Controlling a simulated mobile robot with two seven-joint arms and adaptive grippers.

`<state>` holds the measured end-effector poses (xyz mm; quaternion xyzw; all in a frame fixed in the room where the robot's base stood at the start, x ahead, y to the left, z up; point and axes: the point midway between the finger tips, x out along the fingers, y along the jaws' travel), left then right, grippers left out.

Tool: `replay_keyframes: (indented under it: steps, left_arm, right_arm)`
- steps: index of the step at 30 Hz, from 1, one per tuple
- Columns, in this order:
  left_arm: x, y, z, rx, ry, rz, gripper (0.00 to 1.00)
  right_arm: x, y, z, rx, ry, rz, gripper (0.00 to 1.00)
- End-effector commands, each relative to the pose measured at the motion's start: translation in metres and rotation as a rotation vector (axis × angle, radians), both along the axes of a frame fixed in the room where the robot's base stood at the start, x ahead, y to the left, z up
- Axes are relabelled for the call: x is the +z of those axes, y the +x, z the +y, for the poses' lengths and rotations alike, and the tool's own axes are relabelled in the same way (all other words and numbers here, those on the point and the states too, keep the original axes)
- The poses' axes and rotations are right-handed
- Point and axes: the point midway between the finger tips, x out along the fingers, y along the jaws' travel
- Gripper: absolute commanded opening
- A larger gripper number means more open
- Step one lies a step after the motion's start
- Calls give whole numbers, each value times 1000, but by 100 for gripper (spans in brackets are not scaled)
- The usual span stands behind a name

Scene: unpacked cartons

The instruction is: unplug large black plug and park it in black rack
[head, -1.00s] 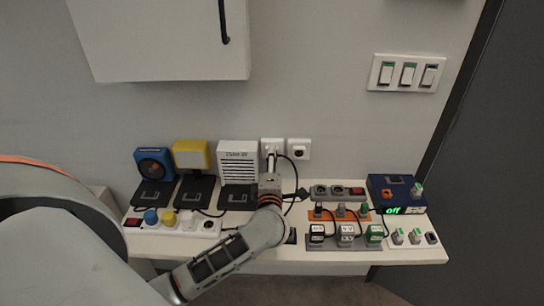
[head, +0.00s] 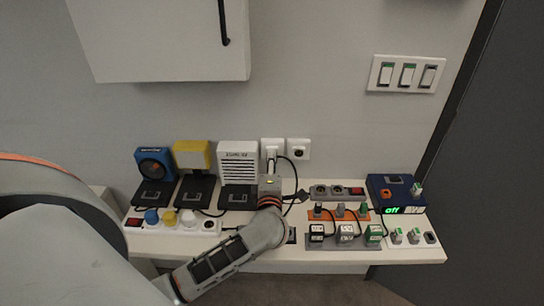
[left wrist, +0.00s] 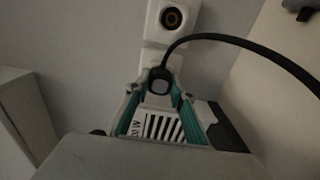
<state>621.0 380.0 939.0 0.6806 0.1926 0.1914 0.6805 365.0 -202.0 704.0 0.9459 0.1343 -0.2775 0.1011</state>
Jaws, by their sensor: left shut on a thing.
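The large black plug (left wrist: 160,82) sits between my left gripper's fingertips in the left wrist view, with its black cable (left wrist: 245,42) arching to the right. My left gripper (head: 271,160) is shut on it, in front of the left white wall socket (head: 272,146). In the wrist view the plug is against or very close to that socket (left wrist: 160,58); I cannot tell how deep it sits. A small black holder (head: 292,236), perhaps the black rack, shows at the shelf's front edge, partly hidden by my left forearm. My right gripper is not in view.
The right wall socket (head: 298,149) is empty. A white speaker (head: 238,160), yellow lamp (head: 192,155) and blue fan (head: 154,163) stand left. Grey power strip (head: 345,191), orange rack (head: 326,215) and blue box (head: 396,190) stand right. A wall cabinet (head: 160,40) hangs above.

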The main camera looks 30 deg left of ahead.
Motion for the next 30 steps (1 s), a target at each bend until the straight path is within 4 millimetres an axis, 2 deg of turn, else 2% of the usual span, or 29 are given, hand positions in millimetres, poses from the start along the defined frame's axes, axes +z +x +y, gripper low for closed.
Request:
replay_keyframes:
  steps: [30]
  left_arm:
    - [0, -32, -20, -1, -1, 1, 0]
  right_arm:
    - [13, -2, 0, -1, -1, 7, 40]
